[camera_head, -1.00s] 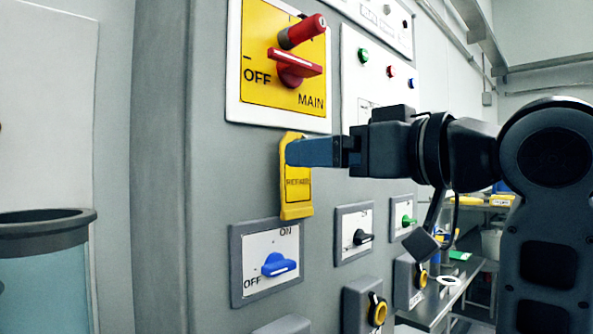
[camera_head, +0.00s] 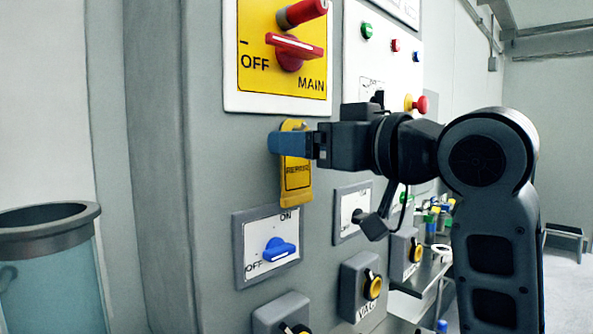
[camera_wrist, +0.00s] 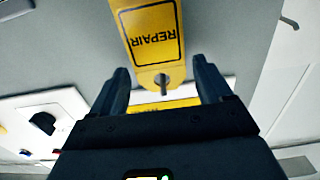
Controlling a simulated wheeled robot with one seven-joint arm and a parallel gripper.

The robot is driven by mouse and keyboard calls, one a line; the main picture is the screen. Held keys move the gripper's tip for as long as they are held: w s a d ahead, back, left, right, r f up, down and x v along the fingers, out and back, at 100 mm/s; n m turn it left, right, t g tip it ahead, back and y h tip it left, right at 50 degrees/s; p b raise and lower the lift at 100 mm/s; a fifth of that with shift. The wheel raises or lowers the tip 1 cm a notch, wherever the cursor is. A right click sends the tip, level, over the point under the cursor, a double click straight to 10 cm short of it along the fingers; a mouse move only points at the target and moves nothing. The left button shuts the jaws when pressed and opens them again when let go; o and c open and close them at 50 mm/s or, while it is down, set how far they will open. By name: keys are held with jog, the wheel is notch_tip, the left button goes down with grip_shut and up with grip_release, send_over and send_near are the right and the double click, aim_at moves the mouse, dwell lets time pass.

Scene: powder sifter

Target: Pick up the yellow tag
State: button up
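The yellow tag (camera_head: 296,182) hangs flat against the grey panel, below the yellow main switch plate. The wrist view shows it upside down, with the word REPAIR on it and a hole near its top end (camera_wrist: 155,35). A small peg or hook shows at the hole. My gripper (camera_head: 287,142) is in front of the tag's upper part, and its near finger hides some of it. In the wrist view my gripper (camera_wrist: 163,78) is open, one finger on each side of the tag's top end, with a visible gap on both sides.
The red main switch (camera_head: 292,50) is just above the gripper. The blue on/off switch (camera_head: 278,250) is below the tag. A red push button (camera_head: 420,104) and black-and-yellow knobs (camera_head: 372,285) stick out to the right. A cylindrical container (camera_head: 48,235) stands at the left.

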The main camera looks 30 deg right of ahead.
jog(key=c, duration=0.8)
jog(key=shift+r, duration=0.25)
jog(key=b+v, duration=1.7)
jog(key=v, duration=0.1)
jog(key=shift+r, duration=0.1)
